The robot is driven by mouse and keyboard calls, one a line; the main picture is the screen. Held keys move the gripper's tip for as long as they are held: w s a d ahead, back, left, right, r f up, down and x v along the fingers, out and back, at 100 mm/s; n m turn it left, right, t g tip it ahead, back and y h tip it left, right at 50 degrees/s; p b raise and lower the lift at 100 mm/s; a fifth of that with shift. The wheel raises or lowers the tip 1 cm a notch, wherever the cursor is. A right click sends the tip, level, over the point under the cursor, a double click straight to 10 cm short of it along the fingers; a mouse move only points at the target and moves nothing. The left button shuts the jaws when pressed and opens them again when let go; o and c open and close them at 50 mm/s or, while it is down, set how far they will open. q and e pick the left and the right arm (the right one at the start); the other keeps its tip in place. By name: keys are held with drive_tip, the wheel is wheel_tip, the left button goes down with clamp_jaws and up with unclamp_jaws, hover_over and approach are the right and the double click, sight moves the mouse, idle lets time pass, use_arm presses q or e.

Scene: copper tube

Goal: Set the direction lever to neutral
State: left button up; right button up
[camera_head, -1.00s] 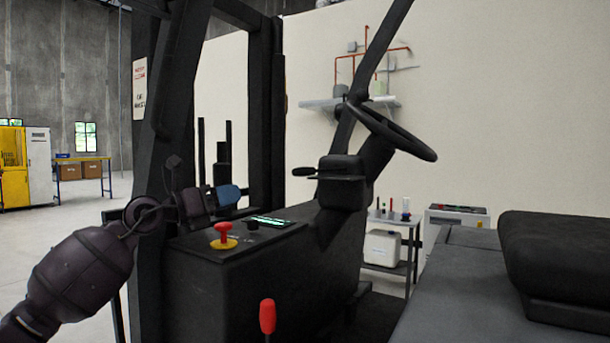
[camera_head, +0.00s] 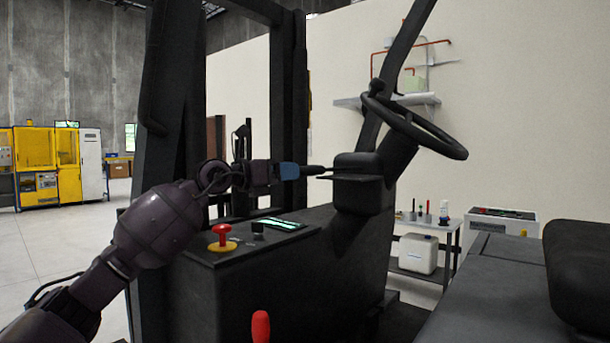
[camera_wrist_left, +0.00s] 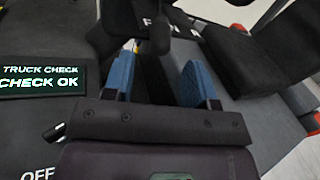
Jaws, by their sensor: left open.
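The direction lever (camera_head: 316,170) is a short dark stalk with a rounded knob on the left side of the steering column housing (camera_head: 362,190). My left gripper (camera_head: 289,171), with blue fingers, is level with the knob and just left of it. In the left wrist view, the blue fingers of my left gripper (camera_wrist_left: 160,72) are apart, and the lever's dark knob (camera_wrist_left: 160,36) shows at the gap by their tips. White letters on the housing are partly hidden behind the knob, so I cannot read the lever's position. I cannot tell whether the fingers touch the lever. My right gripper is not in view.
The steering wheel (camera_head: 412,128) is above and right of the lever. Below is the console with a red emergency button (camera_head: 223,236) and a lit display (camera_head: 278,223). A red-knobbed lever (camera_head: 260,327) stands in front. The black mast (camera_head: 287,110) rises behind.

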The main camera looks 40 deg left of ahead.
sight(303, 172)
use_arm(q)
drive_tip(key=shift+b+x, duration=0.35)
drive_tip(key=shift+x, duration=2.35)
clamp_jaws()
